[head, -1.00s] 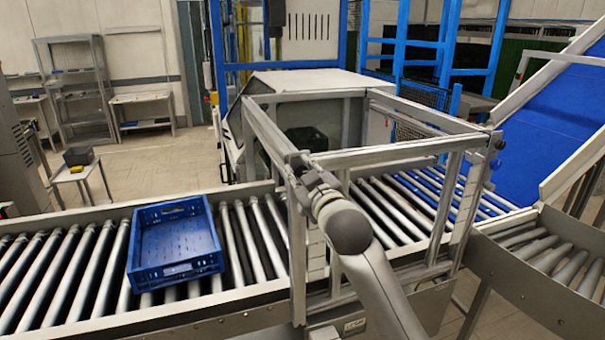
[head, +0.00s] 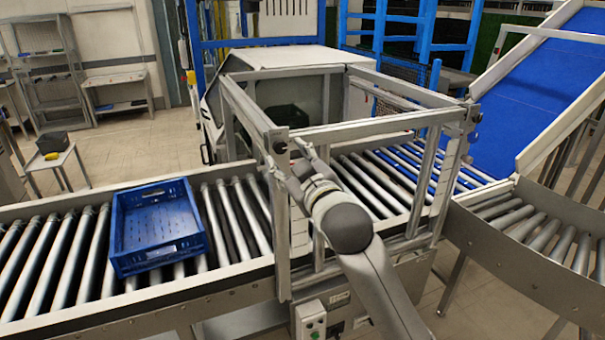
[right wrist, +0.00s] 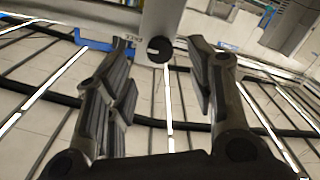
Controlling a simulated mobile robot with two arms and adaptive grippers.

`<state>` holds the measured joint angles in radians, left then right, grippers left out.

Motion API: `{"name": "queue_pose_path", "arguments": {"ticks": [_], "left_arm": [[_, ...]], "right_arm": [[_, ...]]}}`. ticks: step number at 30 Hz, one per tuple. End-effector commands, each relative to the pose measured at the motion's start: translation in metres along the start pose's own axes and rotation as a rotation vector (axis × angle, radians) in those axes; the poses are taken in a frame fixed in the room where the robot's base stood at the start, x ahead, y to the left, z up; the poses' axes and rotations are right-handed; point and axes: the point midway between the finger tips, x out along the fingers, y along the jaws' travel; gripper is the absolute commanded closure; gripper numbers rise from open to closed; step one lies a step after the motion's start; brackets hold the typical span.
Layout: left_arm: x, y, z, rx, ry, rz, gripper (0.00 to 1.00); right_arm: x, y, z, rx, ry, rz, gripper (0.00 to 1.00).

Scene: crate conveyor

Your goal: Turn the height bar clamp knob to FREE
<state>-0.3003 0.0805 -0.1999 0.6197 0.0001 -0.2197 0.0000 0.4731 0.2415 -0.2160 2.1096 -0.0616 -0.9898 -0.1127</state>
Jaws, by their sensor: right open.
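The clamp knob (right wrist: 158,50) is round and black with a short white mark, in the right wrist view. It sits on a pale metal post, and a label reading FREE (right wrist: 133,34) shows to its upper left. The height bar (head: 375,129) is the grey front crossbar of the frame over the conveyor. My right gripper (right wrist: 160,52) is open, with one finger on each side of the knob in the picture; I cannot tell any contact. In the head view my right gripper (head: 302,158) is beside the frame's left front post (head: 277,215). My left gripper is out of view.
A blue crate (head: 117,250) stands on the roller conveyor (head: 60,262), left of the frame. A blue inclined belt (head: 530,90) rises at the right. A control box (head: 312,318) hangs below the frame. Frame posts and bars stand close around my right gripper.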

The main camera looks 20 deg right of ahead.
Motion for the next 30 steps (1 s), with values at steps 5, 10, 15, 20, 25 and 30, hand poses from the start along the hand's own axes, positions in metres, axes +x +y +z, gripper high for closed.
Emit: {"name": "queue_pose_path", "arguments": {"ticks": [5, 10, 15, 20, 25, 30], "left_arm": [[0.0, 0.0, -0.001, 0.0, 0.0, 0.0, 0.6], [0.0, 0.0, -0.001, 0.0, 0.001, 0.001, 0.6], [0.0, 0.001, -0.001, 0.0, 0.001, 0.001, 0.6], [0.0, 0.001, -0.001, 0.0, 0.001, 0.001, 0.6], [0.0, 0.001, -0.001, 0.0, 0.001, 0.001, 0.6], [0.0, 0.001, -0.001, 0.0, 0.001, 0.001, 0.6]], "right_arm": [[-0.032, 0.0, 0.001, -0.001, 0.0, 0.0, 0.5], [-0.052, 0.0, 0.001, 0.0, -0.001, 0.0, 0.5], [-0.062, 0.0, 0.0, 0.001, 0.0, 0.0, 0.5], [-0.064, 0.0, 0.0, 0.001, -0.001, 0.0, 0.5], [-0.063, 0.0, 0.0, 0.0, -0.001, 0.0, 0.5], [-0.063, 0.0, 0.002, 0.001, -0.003, -0.001, 0.5]]}}
